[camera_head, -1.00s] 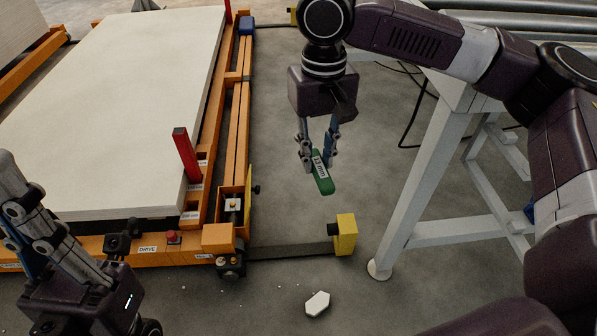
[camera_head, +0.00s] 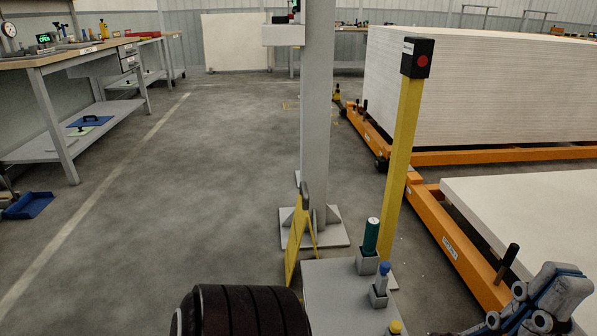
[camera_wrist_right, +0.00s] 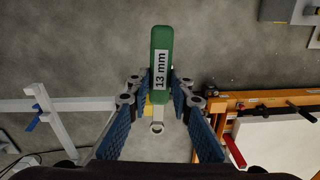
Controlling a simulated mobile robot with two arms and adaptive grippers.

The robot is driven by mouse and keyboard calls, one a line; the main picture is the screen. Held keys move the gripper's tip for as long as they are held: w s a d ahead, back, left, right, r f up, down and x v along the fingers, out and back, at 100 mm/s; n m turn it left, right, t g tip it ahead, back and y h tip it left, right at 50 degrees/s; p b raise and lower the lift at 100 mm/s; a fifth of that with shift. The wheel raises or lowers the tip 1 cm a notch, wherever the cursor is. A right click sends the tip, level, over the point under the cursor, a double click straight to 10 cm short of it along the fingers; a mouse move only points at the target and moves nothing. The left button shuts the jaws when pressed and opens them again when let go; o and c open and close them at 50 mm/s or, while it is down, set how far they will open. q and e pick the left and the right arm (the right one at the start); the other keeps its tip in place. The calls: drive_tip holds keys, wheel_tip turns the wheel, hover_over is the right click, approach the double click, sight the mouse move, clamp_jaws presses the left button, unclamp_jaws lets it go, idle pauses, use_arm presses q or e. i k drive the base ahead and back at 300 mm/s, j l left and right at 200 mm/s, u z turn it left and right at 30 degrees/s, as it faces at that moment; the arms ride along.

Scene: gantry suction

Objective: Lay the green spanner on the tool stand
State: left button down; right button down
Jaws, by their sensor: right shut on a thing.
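The green spanner (camera_wrist_right: 162,52) shows in the right wrist view, its green body labelled "13 mm" and its metal ring end toward my wrist. My right gripper (camera_wrist_right: 157,92) is shut on it, a finger on each side, above the grey floor. Neither shows in the head view. My left gripper (camera_head: 530,308) is at the lower right of the head view, partly cut off; its opening cannot be told. A grey stand (camera_head: 330,295) at bottom centre, likely the tool stand, has square cups with green, blue and yellow-topped pieces standing in them. Its near part is cut off.
A grey column (camera_head: 317,120), a yellow post (camera_head: 402,150) and a yellow bracket (camera_head: 297,232) rise close behind the stand. An orange frame (camera_head: 450,235) with pale boards lies right. A workbench (camera_head: 75,60) stands far left. The floor between is clear.

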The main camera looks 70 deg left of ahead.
sight(323, 287)
drive_tip(key=k+j, duration=0.2)
drive_tip(key=j, duration=0.2)
drive_tip(key=k+j, duration=0.25)
drive_tip(key=j, duration=0.15)
drive_tip(key=k+j, duration=0.2)
drive_tip(key=j, duration=0.25)
drive_tip(key=k+j+u, duration=0.1)
drive_tip(key=k+j, duration=0.15)
drive_tip(key=j, duration=0.15)
drive_tip(key=i+j, duration=0.1)
drive_tip(key=j, duration=0.45)
drive_tip(key=i+j, duration=0.1)
drive_tip(key=j, duration=0.45)
drive_tip(key=i+j, duration=0.1)
drive_tip(key=j, duration=0.45)
drive_tip(key=i+j, duration=0.1)
drive_tip(key=j, duration=0.45)
